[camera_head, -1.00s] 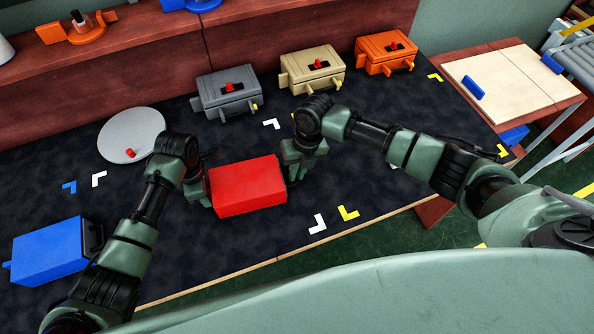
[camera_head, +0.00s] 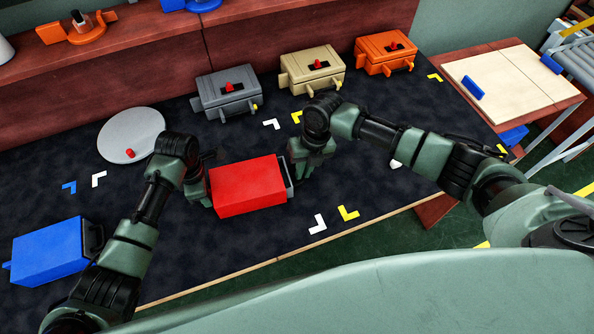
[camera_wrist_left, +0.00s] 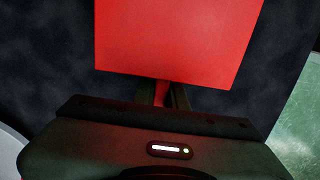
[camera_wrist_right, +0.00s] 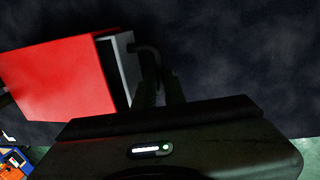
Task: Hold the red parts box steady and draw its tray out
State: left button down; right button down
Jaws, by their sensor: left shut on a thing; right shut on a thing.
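The red parts box (camera_head: 247,187) sits on the dark mat in the middle of the head view. Its grey tray (camera_head: 289,180) sticks a short way out of the right end, and this gap also shows in the right wrist view (camera_wrist_right: 120,62). My left gripper (camera_head: 207,193) is at the box's left end, shut on a red tab (camera_wrist_left: 162,93) that joins the box. My right gripper (camera_head: 298,177) is at the right end, shut on the tray's dark handle (camera_wrist_right: 146,50). The fingertips are partly hidden in the head view.
A blue box (camera_head: 48,252) lies at the left, and a grey disc (camera_head: 122,140) with a red knob lies behind it. Grey (camera_head: 226,92), tan (camera_head: 312,70) and orange (camera_head: 386,53) boxes stand along the back.

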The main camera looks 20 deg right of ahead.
pick_arm(q)
jog(key=shift+a, duration=0.1)
pick_arm(e)
jog(key=d, duration=0.8)
jog(key=shift+d, duration=0.3)
jog(key=c, duration=1.5)
grip_release()
jog(key=shift+a, duration=0.1)
notch_tip(320, 180, up, 12)
jog(key=d, duration=0.2)
jog(key=shift+f, duration=0.15)
pick_arm(q)
jog(key=c, duration=1.4)
grip_release()
